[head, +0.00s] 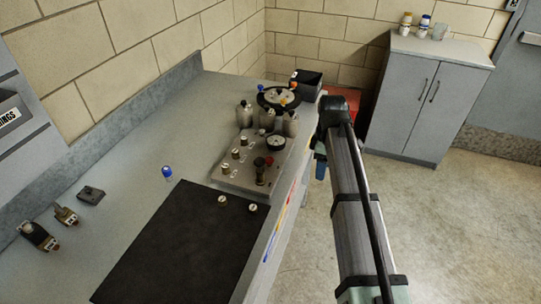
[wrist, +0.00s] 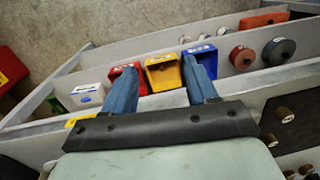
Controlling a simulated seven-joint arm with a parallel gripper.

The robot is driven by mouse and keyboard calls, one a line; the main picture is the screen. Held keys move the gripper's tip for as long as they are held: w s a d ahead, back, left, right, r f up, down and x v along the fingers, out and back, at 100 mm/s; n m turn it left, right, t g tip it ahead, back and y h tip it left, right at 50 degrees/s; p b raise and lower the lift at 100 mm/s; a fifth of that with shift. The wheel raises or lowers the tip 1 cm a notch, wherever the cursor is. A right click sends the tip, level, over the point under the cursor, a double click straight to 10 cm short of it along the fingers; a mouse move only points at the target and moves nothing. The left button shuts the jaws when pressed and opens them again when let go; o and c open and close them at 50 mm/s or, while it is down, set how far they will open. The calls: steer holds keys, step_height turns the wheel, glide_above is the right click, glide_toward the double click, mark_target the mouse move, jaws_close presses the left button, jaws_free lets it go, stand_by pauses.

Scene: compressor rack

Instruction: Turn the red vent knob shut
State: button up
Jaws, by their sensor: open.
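A metal panel (head: 228,177) with several knobs and fittings sits on the bench. My gripper (head: 320,168) hangs just right of the bench's front edge, apart from the panel. In the wrist view my gripper (wrist: 160,70) has its two blue fingers spread and empty, above coloured bins.
A black mat (head: 180,245) lies on the near bench. Several grey cylinders (head: 267,117) stand behind the panel. A blue-capped item (head: 167,173) stands left. Below the fingers are a red bin (wrist: 122,80), a yellow bin (wrist: 162,72) and a blue bin (wrist: 205,58). A grey cabinet (head: 420,95) stands back right.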

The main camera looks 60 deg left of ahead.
mark_target(269, 159)
steer(key=s+a+r+n+y, duration=0.1)
steer(key=s+a+r+n, duration=0.1)
steer(key=s+a+r, duration=0.4)
steer(key=s+a+r+n, duration=0.3)
steer(key=s+r, duration=0.5)
steer(key=r, duration=0.2)
step_height(269, 159, down, 14)
steer(key=shift+s+d+r, duration=0.15)
steer(key=shift+r, duration=0.1)
steer(key=c, duration=1.1)
